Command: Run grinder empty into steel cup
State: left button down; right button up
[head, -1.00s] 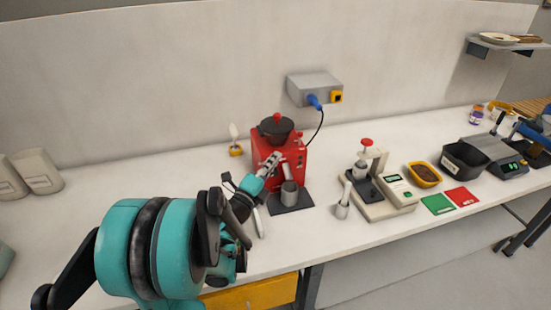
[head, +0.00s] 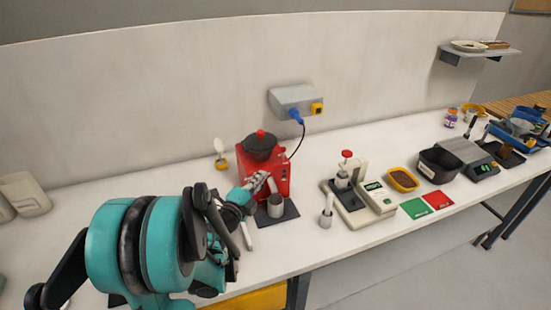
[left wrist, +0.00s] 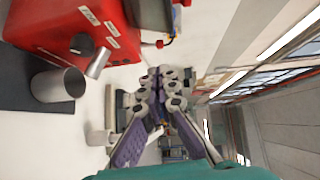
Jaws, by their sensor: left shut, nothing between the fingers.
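The red grinder (head: 281,178) stands against the wall with a dark hopper (head: 260,147) and red lid knob on top. Its silver spout (left wrist: 98,64) and black dial (left wrist: 82,45) show in the left wrist view. The steel cup (head: 275,206) stands upright on a dark mat (head: 291,209), near the spout; it also shows in the left wrist view (left wrist: 60,86). My left gripper (head: 258,181) is at the grinder's front left, beside the spout, shut and empty. In the left wrist view its fingers (left wrist: 160,85) are apart from the cup. My right gripper is out of view.
A grey wall box (head: 292,98) holds a blue plug and yellow switch; a cable runs to the grinder.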

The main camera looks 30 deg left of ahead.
aim_at(282, 151)
pick_arm(q)
jog(key=w, duration=0.4)
jog(key=w+b, duration=0.1)
jog(key=w, duration=0.4)
jog(key=w+a+b, duration=0.1)
jog(key=w, duration=0.3)
jog(key=shift+w+f, duration=0.35)
jog(key=shift+w, duration=0.05)
jog(key=shift+w+a+r, duration=0.3)
jog(key=shift+w+a, duration=0.1)
jog(key=shift+a, duration=0.1)
jog(key=shift+s+d, duration=0.1)
